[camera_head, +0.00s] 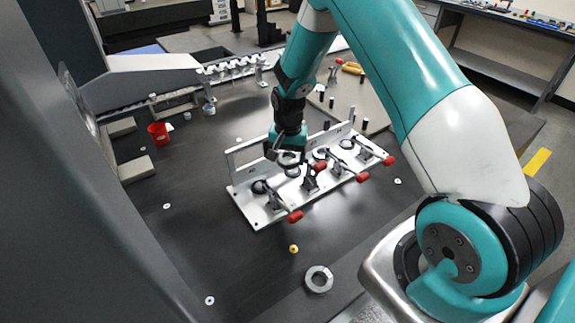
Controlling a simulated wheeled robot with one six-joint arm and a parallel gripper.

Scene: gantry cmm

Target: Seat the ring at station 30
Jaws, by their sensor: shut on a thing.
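My gripper (287,151) points down over a white fixture plate (243,204) on the dark table. It is shut on a grey ring (288,159), held just above or at a station near the middle of the plate. I cannot tell whether the ring touches the station. The fixture has a row of stations, each with a red-handled toggle clamp (287,212). The station numbers are too small to read, so I cannot tell which is station 30. Another grey ring (319,279) lies flat on the table at the front.
A small yellow piece (293,249) lies in front of the fixture. A red cup (158,133) stands at the left. The fixture's upright back wall (245,154) and the clamp handles stand close to my gripper. The left front of the table is mostly clear.

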